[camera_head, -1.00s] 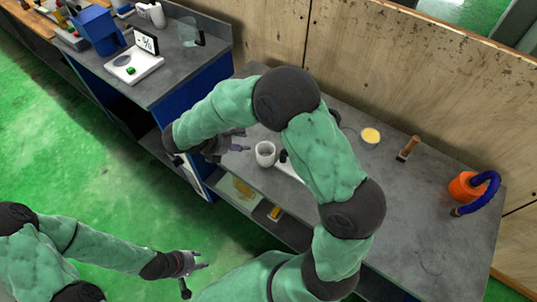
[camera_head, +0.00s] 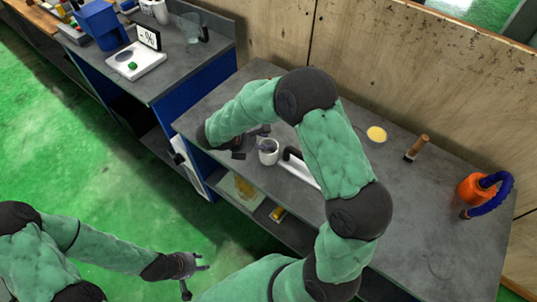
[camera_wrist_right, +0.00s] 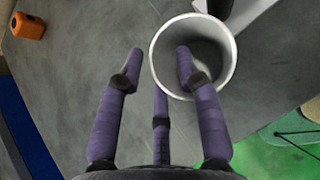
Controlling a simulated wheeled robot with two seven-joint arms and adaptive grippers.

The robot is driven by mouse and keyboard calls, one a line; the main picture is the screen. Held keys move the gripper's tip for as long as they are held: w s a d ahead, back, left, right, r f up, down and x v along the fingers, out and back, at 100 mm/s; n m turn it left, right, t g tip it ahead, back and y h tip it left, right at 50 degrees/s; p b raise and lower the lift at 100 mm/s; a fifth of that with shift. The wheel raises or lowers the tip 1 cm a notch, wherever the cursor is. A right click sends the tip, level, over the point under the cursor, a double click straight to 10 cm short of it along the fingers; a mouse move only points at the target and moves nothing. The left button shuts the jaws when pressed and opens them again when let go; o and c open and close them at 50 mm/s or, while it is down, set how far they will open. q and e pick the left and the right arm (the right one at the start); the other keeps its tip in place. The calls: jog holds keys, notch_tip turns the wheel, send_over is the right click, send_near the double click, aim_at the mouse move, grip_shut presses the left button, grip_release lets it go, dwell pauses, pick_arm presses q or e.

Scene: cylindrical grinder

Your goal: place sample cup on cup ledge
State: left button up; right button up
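The white sample cup (camera_head: 268,152) stands upright on the grey bench and looks empty; its open mouth shows in the right wrist view (camera_wrist_right: 228,68). My right gripper (camera_wrist_right: 158,55) is open with its purple fingers apart. In the wrist view one finger overlaps the cup's mouth and the others are left of its wall; I cannot tell whether they touch it. In the head view the right gripper (camera_head: 256,142) is at the cup's left side. My left gripper (camera_head: 198,267) hangs empty with fingers apart, over the floor. I cannot make out the cup ledge.
A pale metal piece with a black handle (camera_head: 300,168) lies just right of the cup. A yellow disc (camera_head: 376,134), a wooden-handled tool (camera_head: 416,148) and an orange item with a blue hose (camera_head: 480,188) stand further right. A scale (camera_head: 136,65) is on the left bench.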

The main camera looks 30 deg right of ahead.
grip_shut()
jog(key=shift+r, duration=0.2)
